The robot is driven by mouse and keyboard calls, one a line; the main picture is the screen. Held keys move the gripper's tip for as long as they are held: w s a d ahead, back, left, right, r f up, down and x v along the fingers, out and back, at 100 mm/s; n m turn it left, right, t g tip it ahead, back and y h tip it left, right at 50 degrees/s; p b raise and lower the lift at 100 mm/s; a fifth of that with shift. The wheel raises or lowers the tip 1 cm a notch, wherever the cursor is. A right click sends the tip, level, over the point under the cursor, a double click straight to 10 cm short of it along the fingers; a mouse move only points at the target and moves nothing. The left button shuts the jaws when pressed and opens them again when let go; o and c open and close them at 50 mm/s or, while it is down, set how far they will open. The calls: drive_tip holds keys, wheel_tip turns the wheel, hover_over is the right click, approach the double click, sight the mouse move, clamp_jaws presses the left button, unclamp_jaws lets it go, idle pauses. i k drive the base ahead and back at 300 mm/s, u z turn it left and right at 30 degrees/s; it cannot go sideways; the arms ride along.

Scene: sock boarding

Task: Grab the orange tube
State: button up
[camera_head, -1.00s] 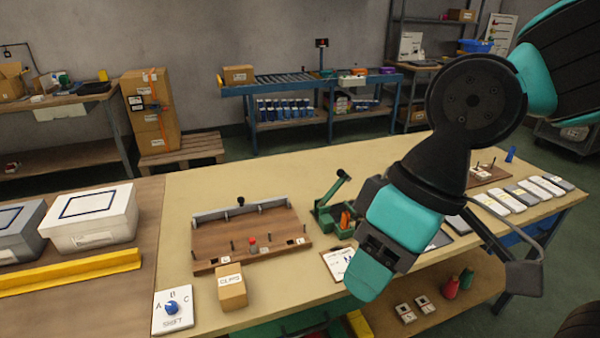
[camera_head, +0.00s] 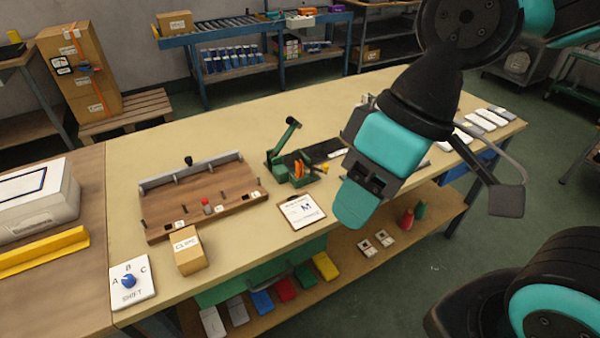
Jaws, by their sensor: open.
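Small orange upright pieces (camera_head: 299,169) stand in a green holder (camera_head: 303,181) on the worktable; I cannot tell whether they are one tube or several. A green lever tool (camera_head: 283,140) stands just behind the holder. My gripper (camera_head: 362,190) hangs to the right of the holder, over the table's front edge. It is open, seen from the side, and apart from the orange pieces. Nothing shows between its jaws, though its own body hides part of that space.
A clipboard (camera_head: 301,211) lies in front of the holder. A wooden fixture board (camera_head: 205,197) and a cardboard box (camera_head: 188,250) are to the left. White cards (camera_head: 480,121) lie at the right end. A lower shelf (camera_head: 350,268) holds several coloured items.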

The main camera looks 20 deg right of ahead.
sight(299, 167)
drive_tip(key=z, duration=0.05)
drive_tip(key=k, duration=0.6)
drive_tip(key=u, duration=0.65)
drive_tip(key=i, duration=1)
drive_tip(key=z, duration=0.5)
drive_tip(key=i, duration=0.4)
drive_tip(key=z, duration=0.45)
